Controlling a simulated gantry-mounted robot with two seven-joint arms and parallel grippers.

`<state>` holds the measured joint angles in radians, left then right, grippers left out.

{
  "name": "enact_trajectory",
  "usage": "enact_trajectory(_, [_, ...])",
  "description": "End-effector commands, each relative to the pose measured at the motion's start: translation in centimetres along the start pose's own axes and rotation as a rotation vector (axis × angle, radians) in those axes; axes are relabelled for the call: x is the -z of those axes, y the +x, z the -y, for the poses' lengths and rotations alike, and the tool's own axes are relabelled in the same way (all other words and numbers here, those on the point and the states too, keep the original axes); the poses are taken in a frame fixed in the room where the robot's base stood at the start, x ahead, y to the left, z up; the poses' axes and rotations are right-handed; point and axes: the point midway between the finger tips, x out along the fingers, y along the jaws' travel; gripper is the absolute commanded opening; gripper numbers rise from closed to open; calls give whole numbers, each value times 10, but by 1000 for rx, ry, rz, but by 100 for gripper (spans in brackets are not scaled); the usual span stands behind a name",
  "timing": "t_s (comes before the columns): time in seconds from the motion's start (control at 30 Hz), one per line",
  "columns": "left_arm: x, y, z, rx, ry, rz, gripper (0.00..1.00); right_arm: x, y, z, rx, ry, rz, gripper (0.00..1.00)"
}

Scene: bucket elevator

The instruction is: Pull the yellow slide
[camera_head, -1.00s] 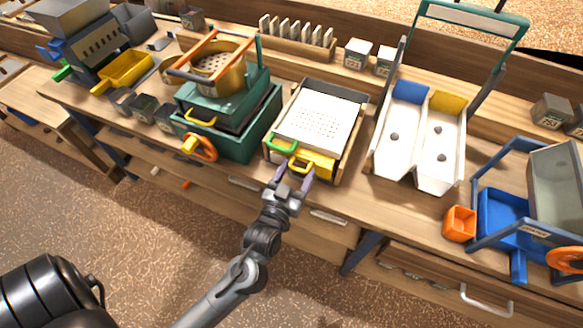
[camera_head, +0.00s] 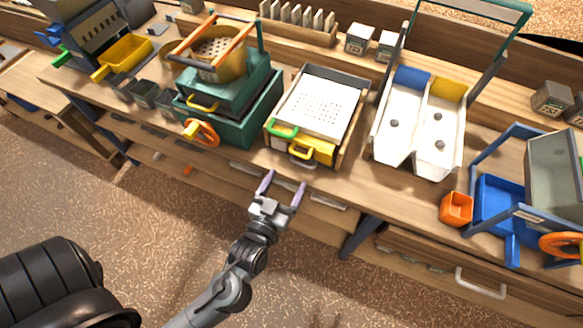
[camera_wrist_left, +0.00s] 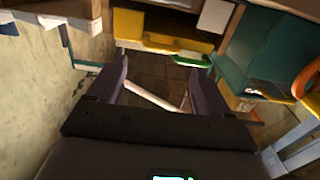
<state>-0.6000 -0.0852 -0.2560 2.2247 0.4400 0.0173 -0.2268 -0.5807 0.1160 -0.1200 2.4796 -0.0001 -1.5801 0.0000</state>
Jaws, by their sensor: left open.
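The yellow slide (camera_head: 319,151) is a yellow front with a yellow loop handle, low at the front of a wooden box under a white perforated tray (camera_head: 318,106). A green handle (camera_head: 284,131) sits at its upper left. In the left wrist view, the yellow slide (camera_wrist_left: 172,36) is at the top, beyond the fingers, with the green handle (camera_wrist_left: 190,61) below it. My left gripper (camera_head: 284,184) is open and empty, in front of the bench edge and apart from the yellow handle. My right gripper is not in view.
A teal box with an orange wheel (camera_head: 202,133) stands left of the tray box. A white two-channel chute (camera_head: 415,130) is to its right. Drawers lie under the bench top.

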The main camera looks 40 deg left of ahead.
Motion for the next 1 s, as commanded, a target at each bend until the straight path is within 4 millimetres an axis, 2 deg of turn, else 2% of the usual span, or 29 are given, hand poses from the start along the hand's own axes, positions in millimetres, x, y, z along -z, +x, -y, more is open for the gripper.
enact_trajectory(0.2, [0, -26, 0, -1, 0, 2, 79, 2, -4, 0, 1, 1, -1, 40])
enact_trajectory(0.4, [0, -33, -1, -1, -1, 1, 79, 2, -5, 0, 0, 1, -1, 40])
enact_trajectory(0.83, [2, -32, -1, -1, -2, -3, 79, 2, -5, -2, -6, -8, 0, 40])
enact_trajectory(0.93, [13, -25, 2, -8, 14, -31, 79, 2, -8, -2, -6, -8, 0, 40])
enact_trajectory(1.0, [29, -17, 7, -20, 32, -67, 79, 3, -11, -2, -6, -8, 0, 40])
